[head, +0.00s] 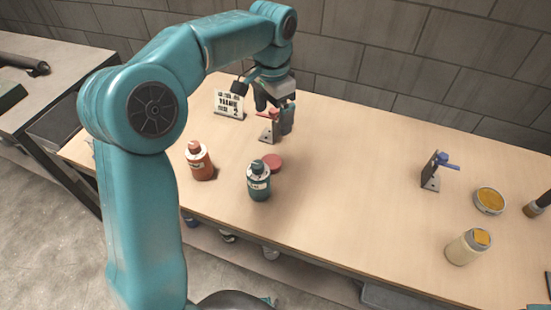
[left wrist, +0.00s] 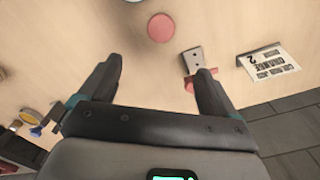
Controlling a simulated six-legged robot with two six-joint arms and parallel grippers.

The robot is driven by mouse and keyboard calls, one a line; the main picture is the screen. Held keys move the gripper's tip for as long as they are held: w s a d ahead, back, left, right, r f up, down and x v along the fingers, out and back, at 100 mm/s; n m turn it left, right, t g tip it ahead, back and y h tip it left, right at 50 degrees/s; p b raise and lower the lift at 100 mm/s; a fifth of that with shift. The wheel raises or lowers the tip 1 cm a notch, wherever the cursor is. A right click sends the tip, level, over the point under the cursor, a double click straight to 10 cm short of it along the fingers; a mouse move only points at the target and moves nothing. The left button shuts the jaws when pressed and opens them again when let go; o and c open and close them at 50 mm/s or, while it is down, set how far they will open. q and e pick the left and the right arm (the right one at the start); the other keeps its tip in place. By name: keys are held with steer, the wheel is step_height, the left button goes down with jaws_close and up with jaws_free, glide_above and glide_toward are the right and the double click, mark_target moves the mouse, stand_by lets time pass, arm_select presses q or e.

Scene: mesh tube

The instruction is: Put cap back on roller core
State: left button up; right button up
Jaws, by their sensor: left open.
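A flat round red disc (head: 272,162), possibly the cap, lies on the table behind the teal bottle. It also shows in the left wrist view (left wrist: 161,28). I cannot tell which thing is the roller core; a pale cylinder with a yellow patch on top (head: 467,247) stands at the right. My left gripper (head: 275,116) is above the table by a metal bracket with a red part (head: 267,135). In the left wrist view its fingers (left wrist: 157,68) are wide apart with nothing between them, and its right finger partly hides the red part. My right gripper is not in view.
An orange bottle (head: 199,160) and a teal bottle (head: 259,181) stand near the table's front edge. A printed sign (head: 229,103) stands behind. At the right are a bracket with a blue part (head: 432,172) and a round yellow-topped tin (head: 489,200). The table's middle is clear.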

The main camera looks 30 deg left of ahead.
arm_select(q)
steer(key=b, duration=0.1)
glide_above(273, 160)
step_height(273, 160, down, 10)
steer(key=shift+s, duration=0.15)
steer(key=shift+d+f, duration=0.1)
steer(key=shift+f, duration=0.55)
steer(key=shift+f, duration=2.5)
steer(key=c, duration=1.2)
